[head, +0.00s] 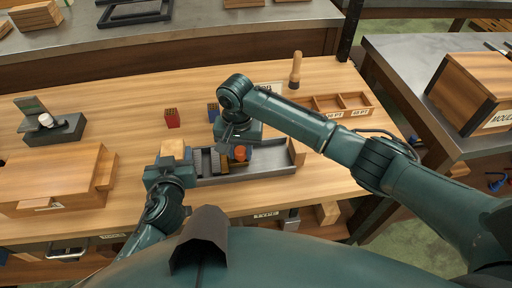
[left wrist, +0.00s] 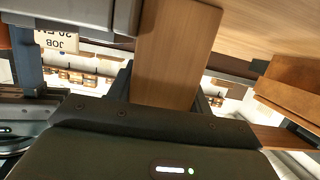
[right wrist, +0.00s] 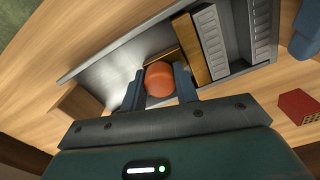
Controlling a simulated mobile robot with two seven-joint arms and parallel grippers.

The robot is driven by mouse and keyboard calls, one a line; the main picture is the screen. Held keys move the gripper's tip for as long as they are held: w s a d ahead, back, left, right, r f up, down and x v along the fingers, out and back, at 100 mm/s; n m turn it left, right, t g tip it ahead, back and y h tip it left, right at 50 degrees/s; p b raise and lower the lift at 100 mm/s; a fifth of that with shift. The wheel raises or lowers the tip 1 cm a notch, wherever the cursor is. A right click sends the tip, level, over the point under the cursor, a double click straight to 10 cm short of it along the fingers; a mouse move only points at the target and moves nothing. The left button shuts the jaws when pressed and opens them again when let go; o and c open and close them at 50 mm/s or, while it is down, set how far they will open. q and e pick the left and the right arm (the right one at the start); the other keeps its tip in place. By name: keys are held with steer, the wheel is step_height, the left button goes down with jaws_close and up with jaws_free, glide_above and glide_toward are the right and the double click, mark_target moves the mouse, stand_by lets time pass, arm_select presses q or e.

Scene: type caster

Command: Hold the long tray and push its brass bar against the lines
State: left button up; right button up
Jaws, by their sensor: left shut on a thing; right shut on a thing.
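The long grey metal tray (head: 270,163) lies on the wooden bench with a wooden block at each end. My left gripper (head: 172,165) is at its left end, shut on the wooden end block (left wrist: 172,50), which fills the left wrist view's middle. My right gripper (head: 239,150) is over the tray, shut on an orange-red knob (right wrist: 160,80). The brass bar (right wrist: 190,48) stands across the tray beside the knob; how they join is hidden. Grey lines of type (right wrist: 211,42) stand on the bar's far side, touching or nearly touching it; I cannot tell which.
A red block (head: 172,118) and a blue block (head: 213,112) stand behind the tray. A compartmented wooden box (head: 340,104) and a wooden-handled tool (head: 296,70) are at back right. A wooden case (head: 55,180) is at left. Bench right of the tray is clear.

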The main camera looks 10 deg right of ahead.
mark_target(239, 150)
steer(key=shift+a, duration=0.2)
steer(key=o, duration=0.6)
steer(key=shift+o, duration=0.2)
step_height(239, 150, up, 12)
stand_by(0.3)
